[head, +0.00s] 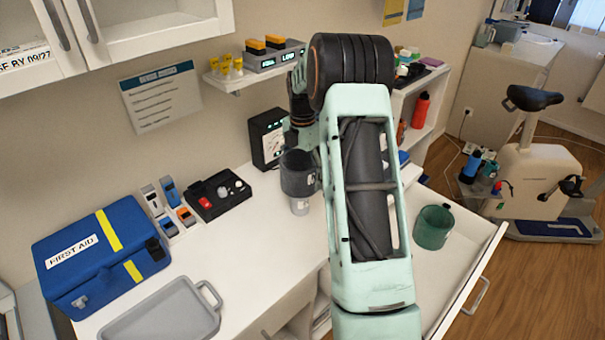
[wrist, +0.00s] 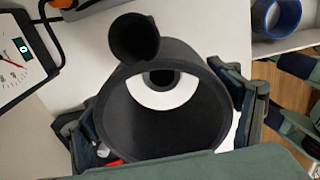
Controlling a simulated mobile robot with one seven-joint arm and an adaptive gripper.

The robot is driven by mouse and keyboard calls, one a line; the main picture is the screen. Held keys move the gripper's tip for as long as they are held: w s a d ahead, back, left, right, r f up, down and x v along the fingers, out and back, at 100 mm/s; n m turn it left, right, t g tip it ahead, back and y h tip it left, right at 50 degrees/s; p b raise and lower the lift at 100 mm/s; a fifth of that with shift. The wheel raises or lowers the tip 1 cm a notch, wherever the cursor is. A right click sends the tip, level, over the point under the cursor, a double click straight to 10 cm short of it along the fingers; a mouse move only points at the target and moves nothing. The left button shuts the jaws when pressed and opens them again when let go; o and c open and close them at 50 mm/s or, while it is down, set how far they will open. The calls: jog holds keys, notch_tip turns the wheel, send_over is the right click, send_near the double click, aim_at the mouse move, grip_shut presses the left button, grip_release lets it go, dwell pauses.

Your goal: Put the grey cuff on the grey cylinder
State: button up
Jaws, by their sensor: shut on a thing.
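In the wrist view, my gripper (wrist: 165,118) has a finger on each side of the dark grey cuff (wrist: 120,125) and is shut on it. The cuff is a wide open tube with a small dark tube (wrist: 133,38) at its upper rim. Through the cuff I see a pale ring around a dark round spot. In the head view, the cuff (head: 298,172) is upright above the counter, and a light grey cylinder (head: 299,207) shows directly below it. Whether the cylinder's top is inside the cuff I cannot tell. My arm hides most of the gripper there.
A gauge (head: 268,138) stands close behind the cuff. A black tray (head: 220,195), a first aid box (head: 100,255) and a grey tray (head: 165,312) are to the left. A green cup-like ring (head: 433,227) is in the open drawer (head: 475,262) at right.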

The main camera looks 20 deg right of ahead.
jog(key=shift+f+b, duration=2.9)
jog(key=shift+f, duration=2.15)
jog(key=o, duration=1.2)
jog(key=shift+o, duration=0.2)
notch_tip(320, 180, up, 12)
jog(key=shift+r, duration=0.1)
